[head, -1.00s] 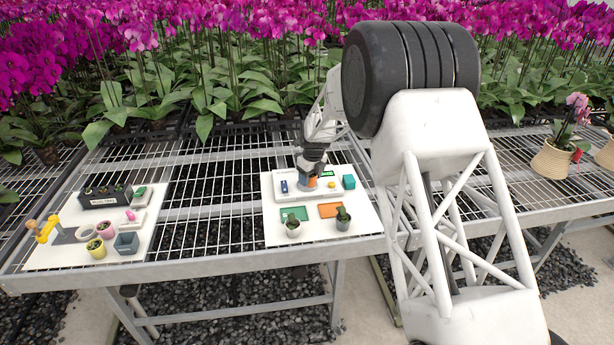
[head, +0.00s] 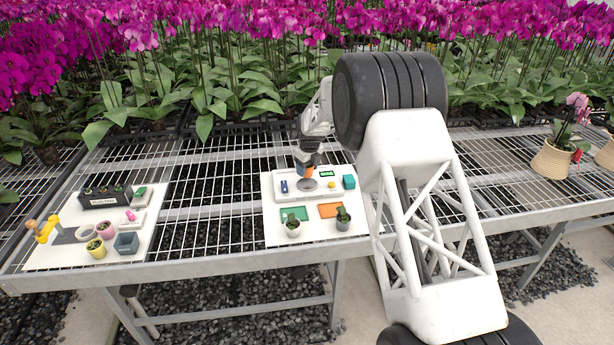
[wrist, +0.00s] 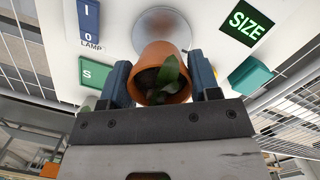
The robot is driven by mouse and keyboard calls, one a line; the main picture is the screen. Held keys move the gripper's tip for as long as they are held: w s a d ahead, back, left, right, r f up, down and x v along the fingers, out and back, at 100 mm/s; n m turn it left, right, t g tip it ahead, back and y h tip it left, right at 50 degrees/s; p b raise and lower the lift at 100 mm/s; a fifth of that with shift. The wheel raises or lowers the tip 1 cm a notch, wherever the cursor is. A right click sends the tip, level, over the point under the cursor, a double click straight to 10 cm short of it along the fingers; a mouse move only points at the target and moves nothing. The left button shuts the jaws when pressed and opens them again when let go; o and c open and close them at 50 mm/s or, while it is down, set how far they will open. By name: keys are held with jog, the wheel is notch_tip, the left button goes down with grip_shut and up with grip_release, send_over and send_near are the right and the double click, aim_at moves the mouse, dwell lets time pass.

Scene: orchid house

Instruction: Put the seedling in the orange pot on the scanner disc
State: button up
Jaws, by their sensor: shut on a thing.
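My gripper (head: 306,166) is shut on the orange pot (head: 309,172), gripping it by its sides between dark blue fingers. In the wrist view the orange pot (wrist: 158,60) sits between the fingers, with the seedling (wrist: 166,76) showing green leaves and dark soil inside. The scanner disc (head: 308,185) is a bare grey round plate on a white tray. In the wrist view part of the disc (wrist: 161,24) shows beyond the pot. The pot appears held above and slightly behind the disc, apart from it.
A blue lamp switch (head: 284,186), a lit green SIZE display (head: 327,174), a teal block (head: 349,182) and a yellow button (head: 331,184) surround the disc. In front are a green mat (head: 294,214), an orange mat (head: 328,210) and two potted plants (head: 292,228) (head: 343,219).

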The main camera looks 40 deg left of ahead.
aim_at(307, 175)
jog(key=shift+f, duration=1.75)
jog(key=shift+f, duration=0.1)
jog(key=o, duration=0.9)
jog(key=shift+o, duration=0.2)
jog(key=r, duration=0.4)
jog(key=d+r, duration=0.1)
jog(key=r, duration=0.7)
jog(key=shift+s+d, duration=0.15)
jog(key=shift+d, duration=0.05)
jog(key=shift+d+r, duration=0.1)
